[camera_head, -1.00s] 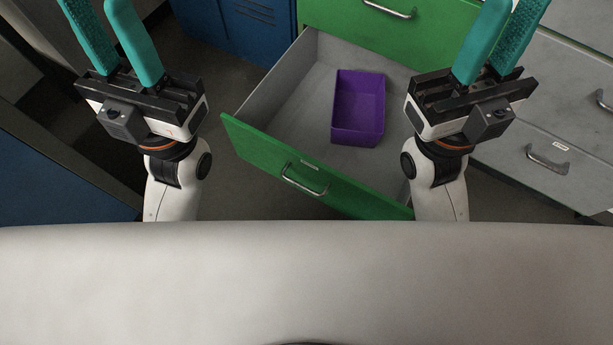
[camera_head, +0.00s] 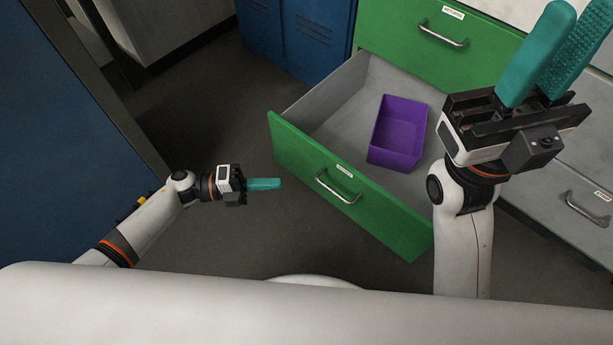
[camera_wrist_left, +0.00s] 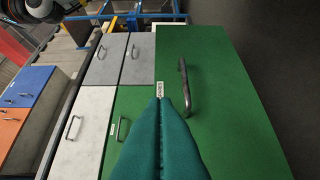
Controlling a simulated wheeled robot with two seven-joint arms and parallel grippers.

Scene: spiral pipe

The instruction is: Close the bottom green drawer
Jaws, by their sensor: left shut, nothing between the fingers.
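The bottom green drawer (camera_head: 300,158) is pulled far out of its cabinet, with a metal handle (camera_head: 337,187) on its front and a purple bin (camera_head: 398,133) inside. In the left wrist view its green front (camera_wrist_left: 235,90) fills the right side, handle (camera_wrist_left: 185,88) upright. My left gripper (camera_head: 280,184) is shut and empty, left of the drawer front and pointing toward it, apart from it in the head view. Its closed teal fingers (camera_wrist_left: 160,101) overlap the front in the left wrist view. My right gripper (camera_head: 588,10) is open and empty, raised right of the drawer.
A closed green drawer (camera_head: 420,45) is above the open one. Grey drawers (camera_head: 570,180) stand at the right, blue lockers (camera_head: 315,40) at the back. A blue panel (camera_head: 60,130) stands at the left. The dark floor (camera_head: 215,120) left of the drawer is clear.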

